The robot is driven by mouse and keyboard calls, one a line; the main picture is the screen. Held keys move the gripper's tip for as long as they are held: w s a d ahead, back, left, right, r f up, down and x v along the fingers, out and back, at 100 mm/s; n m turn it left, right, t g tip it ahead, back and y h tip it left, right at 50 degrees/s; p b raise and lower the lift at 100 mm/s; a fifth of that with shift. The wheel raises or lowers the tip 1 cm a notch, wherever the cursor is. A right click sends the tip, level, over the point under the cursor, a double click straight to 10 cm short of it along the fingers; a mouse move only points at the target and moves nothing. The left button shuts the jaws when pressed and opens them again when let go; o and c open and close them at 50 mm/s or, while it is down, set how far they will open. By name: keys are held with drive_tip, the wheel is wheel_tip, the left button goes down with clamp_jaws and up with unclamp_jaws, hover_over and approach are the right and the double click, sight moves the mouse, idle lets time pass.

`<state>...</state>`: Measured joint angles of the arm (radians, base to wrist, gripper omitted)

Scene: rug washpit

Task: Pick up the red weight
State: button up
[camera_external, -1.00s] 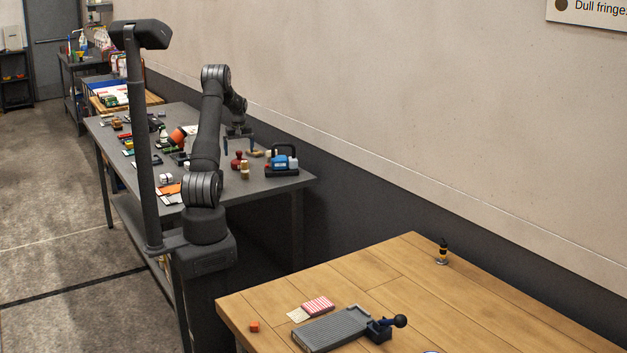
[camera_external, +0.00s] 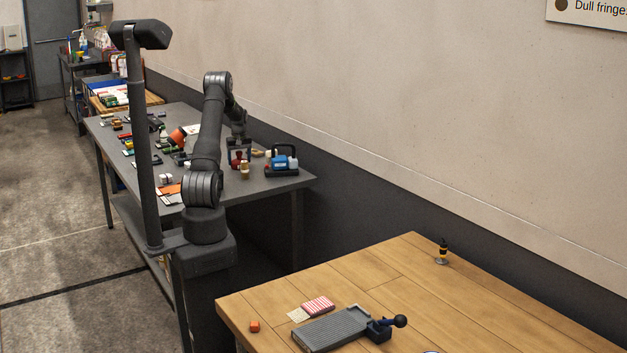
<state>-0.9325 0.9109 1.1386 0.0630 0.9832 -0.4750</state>
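The red weight (camera_external: 237,161) stands near the right end of the dark grey table, small in this view. My gripper (camera_external: 239,156) is lowered over it with the fingers pointing down. One finger shows to the left of the red weight and one to the right, with a gap between them. The gripper looks open. Whether either finger touches the weight is too small to tell.
A blue and black device (camera_external: 283,161) stands just right of my gripper. A small tan and white object (camera_external: 245,172) is close in front of the red weight. Several small items crowd the grey table (camera_external: 262,186) to the left. A wall runs behind.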

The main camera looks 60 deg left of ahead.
drive_tip(key=shift+r, duration=0.1)
drive_tip(key=c, duration=1)
drive_tip(key=shift+r, duration=0.15)
